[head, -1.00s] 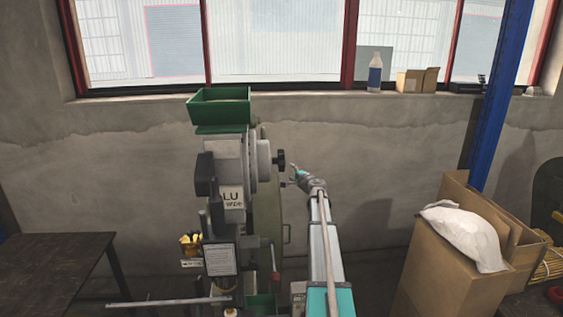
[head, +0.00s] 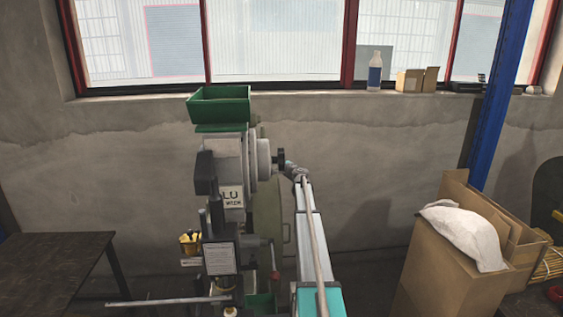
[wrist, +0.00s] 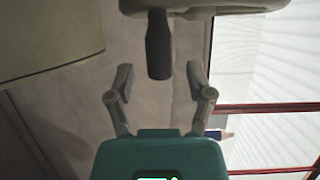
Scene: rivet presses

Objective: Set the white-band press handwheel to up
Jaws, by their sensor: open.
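The press (head: 222,160) stands left of my arm, with a green hopper on top. Its light grey handwheel (head: 263,159) faces right in the head view, with a black handle (head: 280,157) sticking out to the right. I cannot make out a white band. In the wrist view the wheel's rim (wrist: 205,8) is at the top and the black handle (wrist: 158,45) points down from it. My gripper (wrist: 160,74) is open, one finger on each side of the handle's free end, with gaps visible. In the head view my gripper (head: 289,166) is beside the handle, its fingers partly hidden.
A dark table (head: 55,265) is at the left. Cardboard boxes (head: 445,255) with a white sack (head: 462,236) stand at the right. A blue post (head: 492,105) rises behind them. A bottle (head: 375,72) stands on the window sill. The wall space right of my arm is free.

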